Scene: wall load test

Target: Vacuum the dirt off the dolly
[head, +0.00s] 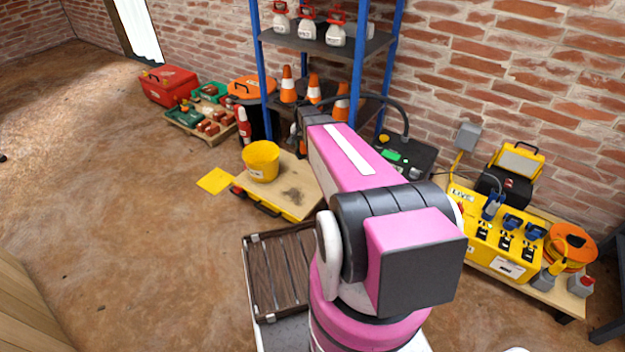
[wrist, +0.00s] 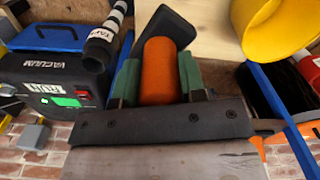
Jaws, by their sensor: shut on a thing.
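The dolly (head: 308,183) is a low wooden platform with a yellow front edge, standing on the floor left of my arm. A dark dirt patch (head: 292,196) lies on its top, and a yellow bucket (head: 262,161) stands at its left end. The black vacuum (wrist: 45,80) shows at the left of the wrist view, with a hose end (wrist: 103,45) beside it. My gripper (wrist: 158,78) has green finger pads shut on an orange handle (wrist: 160,65), with a black piece (wrist: 166,25) beyond it. In the head view my arm hides the gripper.
A blue-legged shelf (head: 325,42) holds spray bottles and traffic cones behind the dolly. A red toolbox (head: 170,84) and tool tray stand left of it. A yellow load box (head: 495,235) stands on a low table at right. The floor at left is open, apart from a yellow sheet (head: 215,181).

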